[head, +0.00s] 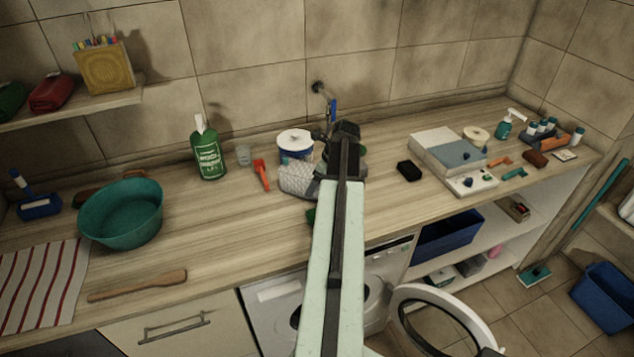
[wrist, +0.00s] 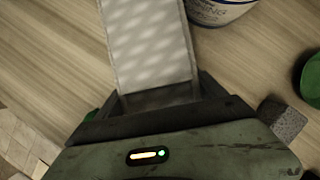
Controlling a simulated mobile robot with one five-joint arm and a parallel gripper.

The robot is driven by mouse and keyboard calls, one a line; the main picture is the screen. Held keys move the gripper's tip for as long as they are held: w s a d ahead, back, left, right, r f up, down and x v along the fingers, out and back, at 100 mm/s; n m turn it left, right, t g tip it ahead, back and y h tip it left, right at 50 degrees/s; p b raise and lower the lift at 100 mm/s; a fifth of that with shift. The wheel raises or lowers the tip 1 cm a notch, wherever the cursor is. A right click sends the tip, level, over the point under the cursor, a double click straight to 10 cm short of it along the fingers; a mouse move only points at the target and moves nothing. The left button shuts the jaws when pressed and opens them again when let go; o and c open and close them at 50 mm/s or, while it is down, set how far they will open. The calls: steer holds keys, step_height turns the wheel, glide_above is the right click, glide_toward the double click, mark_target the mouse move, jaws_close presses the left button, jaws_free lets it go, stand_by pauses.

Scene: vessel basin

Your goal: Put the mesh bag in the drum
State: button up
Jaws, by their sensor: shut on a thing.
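The mesh bag (head: 297,181) is a whitish, patterned flat bag at the middle of the counter, left of my arm's end. In the wrist view the mesh bag (wrist: 150,45) reaches up from between the fingers. My gripper (wrist: 157,98) is shut on its near end; in the head view my gripper (head: 334,165) is mostly hidden by my arm. I cannot tell whether the bag touches the counter. The washing machine (head: 265,315) stands below the counter with its round door (head: 440,300) swung open to the right. My arm covers most of the drum opening (head: 373,299).
A white tub (head: 295,142) stands close behind the bag, with a red-orange tool (head: 261,174) to its left. A green bottle (head: 208,153) and teal basin (head: 122,212) stand further left. A black block (head: 409,170) lies right of my arm. The counter's front edge is close.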

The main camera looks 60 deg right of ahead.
steer(key=o, duration=1.6)
steer(key=shift+o, duration=0.2)
steer(key=p+v, duration=1.1)
steer(key=shift+r, duration=0.45)
steer(key=shift+s+r+p, duration=0.2)
steer(key=shift+r+p, duration=0.05)
steer(key=shift+p, duration=0.15)
steer(key=shift+f, duration=0.15)
